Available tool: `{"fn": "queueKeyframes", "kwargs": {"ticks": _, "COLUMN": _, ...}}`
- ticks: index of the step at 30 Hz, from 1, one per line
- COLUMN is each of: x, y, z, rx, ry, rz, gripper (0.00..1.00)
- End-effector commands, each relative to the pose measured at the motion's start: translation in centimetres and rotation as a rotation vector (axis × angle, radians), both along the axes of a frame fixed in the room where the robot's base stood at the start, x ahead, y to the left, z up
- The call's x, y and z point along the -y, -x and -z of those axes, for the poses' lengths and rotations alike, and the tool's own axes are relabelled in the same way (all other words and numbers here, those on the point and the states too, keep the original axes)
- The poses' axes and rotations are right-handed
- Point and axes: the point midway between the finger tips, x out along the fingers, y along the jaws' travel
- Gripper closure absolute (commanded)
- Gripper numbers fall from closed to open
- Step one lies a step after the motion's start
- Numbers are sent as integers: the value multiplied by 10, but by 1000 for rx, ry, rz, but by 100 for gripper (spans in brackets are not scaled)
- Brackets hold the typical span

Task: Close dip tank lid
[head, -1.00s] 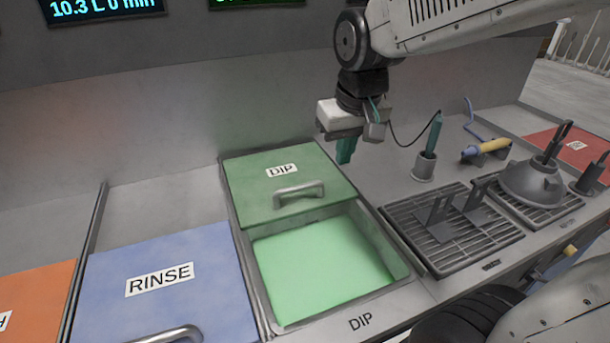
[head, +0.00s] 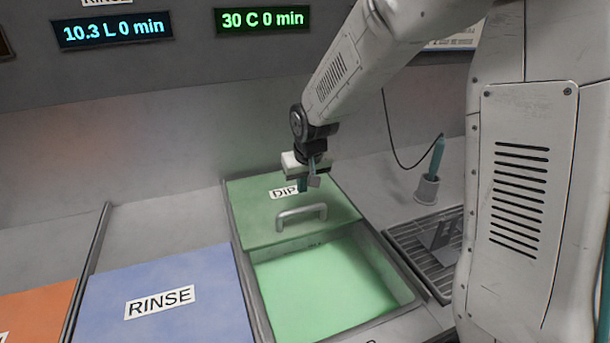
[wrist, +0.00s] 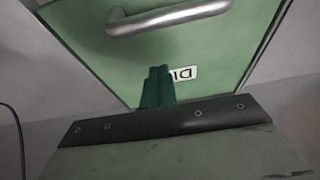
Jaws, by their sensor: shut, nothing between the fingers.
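The green dip tank lid (head: 255,220) covers the back part of the dip tank (head: 262,300), and the tank is open at the front, showing green liquid (head: 325,290). A grey bar handle (head: 302,214) stands near the lid's front edge. My gripper (head: 303,185) is shut and empty, above the back of the lid by the DIP label, behind the handle. In the wrist view, the teal fingers (wrist: 157,88) are together beside the DIP label (wrist: 184,75), with the handle (wrist: 170,18) apart from them. I cannot tell whether the fingertips touch the lid.
A blue RINSE lid (head: 165,290) lies left of the tank. A drain grate (head: 430,255) and a teal tool in a holder (head: 428,185) stand on the right. The back wall rises close behind the lid.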

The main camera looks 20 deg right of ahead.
Motion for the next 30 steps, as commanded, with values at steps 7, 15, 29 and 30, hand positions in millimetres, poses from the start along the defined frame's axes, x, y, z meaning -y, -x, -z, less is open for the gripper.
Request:
{"fn": "queueKeyframes", "kwargs": {"ticks": 7, "x": 0, "y": -8, "z": 35, "rx": 1, "ry": 0, "rz": 0, "gripper": 100}}
{"fn": "queueKeyframes", "kwargs": {"ticks": 15, "x": 0, "y": 22, "z": 27, "rx": 2, "ry": 0, "rz": -1, "gripper": 100}}
{"fn": "queueKeyframes", "kwargs": {"ticks": 29, "x": 0, "y": 28, "z": 27, "rx": 0, "ry": 0, "rz": 0, "gripper": 100}}
{"fn": "queueKeyframes", "kwargs": {"ticks": 30, "x": 0, "y": 28, "z": 27, "rx": 0, "ry": 0, "rz": 0, "gripper": 100}}
